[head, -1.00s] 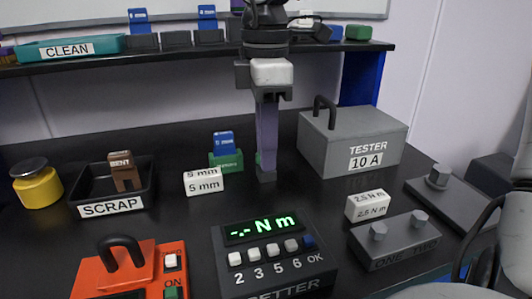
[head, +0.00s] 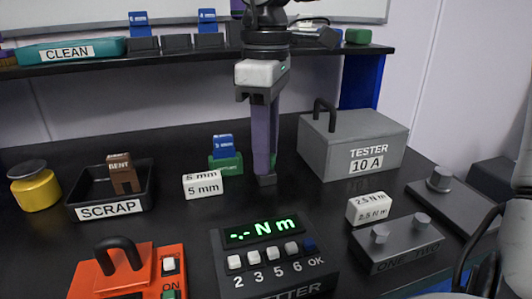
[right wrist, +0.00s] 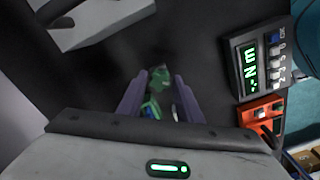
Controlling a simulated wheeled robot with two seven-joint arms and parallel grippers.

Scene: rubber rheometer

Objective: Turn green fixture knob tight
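The green fixture (head: 226,163) stands on the bench with a blue block (head: 223,145) on it. My right gripper (head: 266,178) points straight down just right of it, its purple fingers low over the bench. A sliver of green, likely the knob (head: 273,160), shows at the fingers' right edge. Firm contact is not visible. My left gripper is not in view.
The setter box (head: 267,256) is in front, with "-.- N m" lit. The grey tester (head: 335,158) stands close on the right, and a white 5 mm block (head: 203,186) on the left. The shelf (head: 190,56) lies behind my right arm.

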